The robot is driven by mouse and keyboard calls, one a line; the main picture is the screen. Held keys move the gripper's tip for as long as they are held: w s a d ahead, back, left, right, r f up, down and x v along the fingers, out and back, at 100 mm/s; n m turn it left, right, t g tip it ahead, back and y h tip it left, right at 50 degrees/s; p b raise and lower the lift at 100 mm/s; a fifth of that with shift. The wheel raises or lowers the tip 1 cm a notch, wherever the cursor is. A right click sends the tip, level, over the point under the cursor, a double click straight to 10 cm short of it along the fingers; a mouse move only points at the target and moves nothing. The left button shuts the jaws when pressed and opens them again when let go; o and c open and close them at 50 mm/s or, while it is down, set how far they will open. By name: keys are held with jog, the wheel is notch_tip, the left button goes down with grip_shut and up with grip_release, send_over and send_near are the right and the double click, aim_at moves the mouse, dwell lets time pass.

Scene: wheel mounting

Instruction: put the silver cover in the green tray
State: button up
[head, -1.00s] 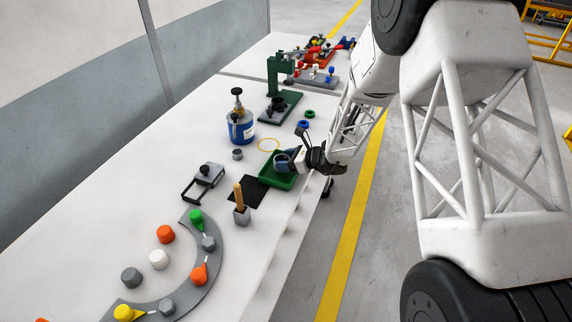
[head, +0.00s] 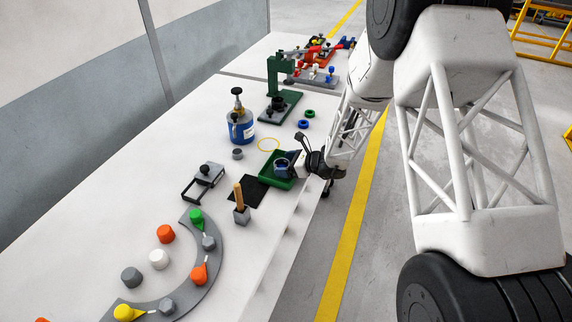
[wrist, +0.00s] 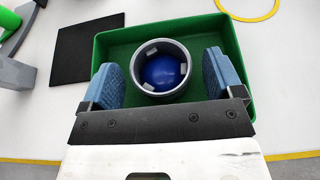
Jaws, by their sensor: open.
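The silver cover (wrist: 138,84) is a round grey cup with small light tabs inside its rim and a blue rounded middle. It sits in the green tray (wrist: 240,95), open side up towards the wrist camera. In the head view the cover (head: 281,164) shows small inside the tray (head: 273,182), partly hidden by my gripper (head: 291,163). In the wrist view my gripper (wrist: 163,70) is open, its blue-padded fingers on either side of the cover with a visible gap on each side.
A black mat (head: 249,190) lies beside the tray. A grey block with a wooden handle (head: 241,213), a blue canister (head: 240,126) and a yellow ring (head: 268,144) stand or lie nearby. The table edge runs just right of the tray.

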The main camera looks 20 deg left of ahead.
jog(key=shift+r, duration=0.1)
jog(key=v, duration=1.2)
dwell(0.4)
dwell(0.5)
jog(key=s+d+r+n+g+h, duration=0.1)
jog(key=s+d+r+n+h, duration=0.4)
jog(key=s+d+r+n, duration=0.95)
jog(key=s+d+r+n+t+h, duration=0.1)
jog(key=s+d+r+h, duration=0.3)
jog(key=s+d, duration=0.7)
jog(key=s+d+r+n+t+h, duration=0.2)
jog(key=s+d+r+h, duration=0.2)
jog(key=s+d+r, duration=0.5)
jog(key=s+d, duration=0.3)
jog(key=shift+r+t+h, duration=0.3)
